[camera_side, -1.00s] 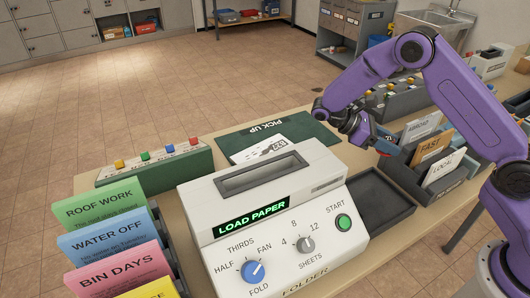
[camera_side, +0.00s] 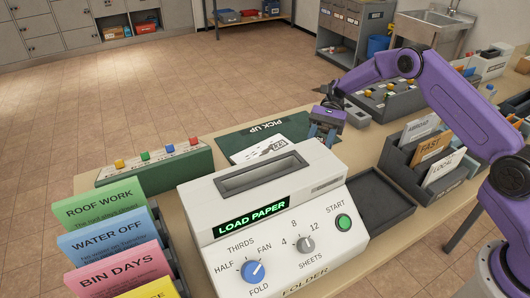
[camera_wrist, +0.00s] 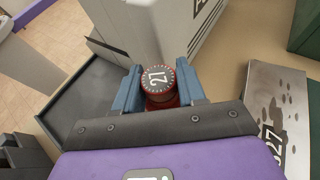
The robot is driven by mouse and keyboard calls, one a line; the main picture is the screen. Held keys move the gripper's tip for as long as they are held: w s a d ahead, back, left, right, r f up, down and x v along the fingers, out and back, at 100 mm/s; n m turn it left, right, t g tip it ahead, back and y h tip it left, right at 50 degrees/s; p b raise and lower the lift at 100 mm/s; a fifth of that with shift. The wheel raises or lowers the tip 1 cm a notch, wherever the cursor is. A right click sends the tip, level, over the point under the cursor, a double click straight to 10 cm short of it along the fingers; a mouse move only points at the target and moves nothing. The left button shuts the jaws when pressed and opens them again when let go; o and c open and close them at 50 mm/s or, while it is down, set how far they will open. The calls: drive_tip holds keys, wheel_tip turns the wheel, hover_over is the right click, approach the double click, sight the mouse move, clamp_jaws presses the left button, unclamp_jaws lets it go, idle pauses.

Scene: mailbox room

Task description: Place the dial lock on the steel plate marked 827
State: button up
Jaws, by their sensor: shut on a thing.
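My gripper (camera_wrist: 160,90) is shut on the dial lock (camera_wrist: 159,78), a round red-and-dark piece with white numbers on its top, held between two blue fingers in the wrist view. In the side view my gripper (camera_side: 326,132) is behind the folder's right rear corner, and the lock cannot be made out there. The steel plate (camera_wrist: 288,98) is at the right in the wrist view, with dark spots and part of its number showing. In the side view the plate (camera_side: 252,153) lies behind the folder, left of my gripper and partly hidden by the folder.
The white folder machine (camera_side: 270,205) stands in front, close to my gripper. A dark green mat (camera_side: 300,126) marked PICK UP lies behind it. A dark tray (camera_side: 385,205) and a letter sorter (camera_side: 400,158) stand to the right. A green button box (camera_side: 150,168) is at the left.

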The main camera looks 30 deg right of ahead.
drive_tip(key=w+a+r+m+t+y, duration=0.1)
drive_tip(key=w+a+m+t+y, duration=0.1)
drive_tip(key=w+a+m+t, duration=0.15)
drive_tip(key=m+t, duration=0.6)
drive_tip(key=t, duration=0.1)
hover_over(278, 147)
drive_tip(key=s+a, duration=0.2)
drive_tip(key=s, duration=0.1)
drive_tip(key=shift+y, duration=0.3)
wheel_tip(278, 147, down, 8)
drive_tip(key=shift+s+f, duration=0.1)
drive_tip(key=shift+f, duration=0.15)
drive_tip(key=o, duration=1.1)
drive_tip(key=shift+f, duration=0.1)
drive_tip(key=shift+c, duration=0.2)
drive_tip(key=v, duration=1.2)
